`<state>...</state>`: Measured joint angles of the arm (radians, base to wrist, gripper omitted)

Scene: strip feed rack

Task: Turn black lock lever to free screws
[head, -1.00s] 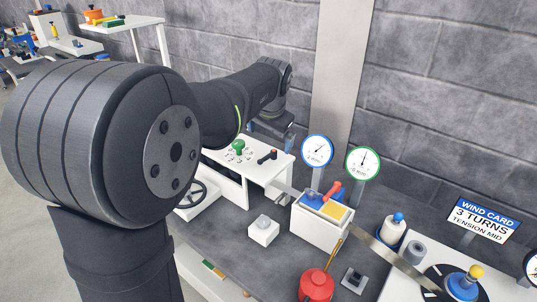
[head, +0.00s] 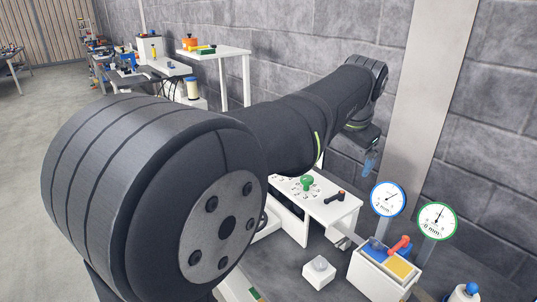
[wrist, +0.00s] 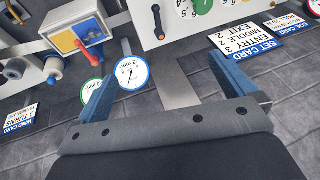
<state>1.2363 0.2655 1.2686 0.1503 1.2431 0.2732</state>
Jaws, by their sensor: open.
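The black lever (head: 335,197) with a reddish end lies on top of the white rack (head: 340,211), right of a green knob (head: 307,183) ringed by small marks or screws. In the wrist view the black lever (wrist: 157,20) has an orange tip and stands at the top, on the white panel edge near a green dial (wrist: 203,5). My gripper (wrist: 167,86) is open and empty, its two blue fingers wide apart. In the head view my gripper (head: 370,163) hangs beyond the rack near the wall, apart from the lever. The screws are too small to tell clearly.
Two round gauges, one blue-rimmed (head: 388,199) and one green-rimmed (head: 437,220), stand right of the rack. A white box with a red lever (head: 400,243) sits in front of them. A small white block (head: 319,271) is nearby. A grey pillar (head: 428,90) rises behind.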

